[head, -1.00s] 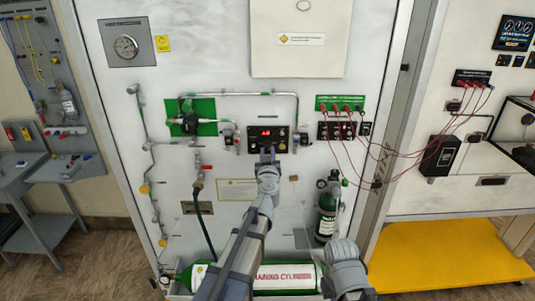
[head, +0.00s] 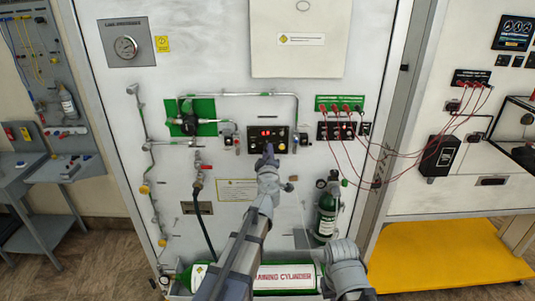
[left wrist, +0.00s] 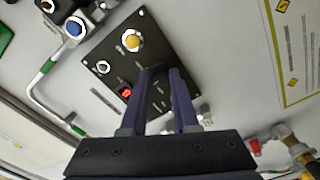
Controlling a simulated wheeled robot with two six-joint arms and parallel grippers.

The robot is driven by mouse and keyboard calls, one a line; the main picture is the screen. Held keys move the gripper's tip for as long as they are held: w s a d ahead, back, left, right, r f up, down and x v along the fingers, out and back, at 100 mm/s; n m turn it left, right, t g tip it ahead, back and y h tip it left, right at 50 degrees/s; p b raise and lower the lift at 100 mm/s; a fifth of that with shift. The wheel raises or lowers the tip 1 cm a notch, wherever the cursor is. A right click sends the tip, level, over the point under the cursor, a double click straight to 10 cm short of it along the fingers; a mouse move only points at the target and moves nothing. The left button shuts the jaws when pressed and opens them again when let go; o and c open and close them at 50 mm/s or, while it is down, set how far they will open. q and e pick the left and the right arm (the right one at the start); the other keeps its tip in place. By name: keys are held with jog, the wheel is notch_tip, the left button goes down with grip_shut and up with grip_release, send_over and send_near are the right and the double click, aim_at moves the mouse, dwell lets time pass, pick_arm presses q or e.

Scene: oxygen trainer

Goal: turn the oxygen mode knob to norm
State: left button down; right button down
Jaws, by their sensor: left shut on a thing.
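The black oxygen control panel (head: 284,134) is on the white wall board in the middle of the head view, with a lit red display (head: 266,133). My left gripper (head: 268,150) reaches up to the panel's lower middle. In the left wrist view, its two dark fingers (left wrist: 159,74) point at the panel (left wrist: 117,62) and are shut on a small part there, which I take to be the oxygen mode knob. The knob is hidden by the fingertips, so its setting cannot be read. A yellow knob (left wrist: 132,41) and the red display (left wrist: 125,92) stay visible beside the fingers.
Metal pipes and a green-backed valve (head: 190,117) are left of the panel. Red leads (head: 345,150) hang to its right. A small green cylinder (head: 327,213) stands below right. A hose valve (head: 199,176) is below left.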

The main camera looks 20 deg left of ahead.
pick_arm(q)
jog(key=shift+n, duration=4.9)
jog(key=c, duration=0.7)
grip_release()
jog(key=shift+o, duration=0.2)
jog(key=shift+s, duration=0.15)
jog(key=v, duration=0.7)
jog(key=shift+s, duration=0.3)
jog(key=shift+d+r, duration=0.1)
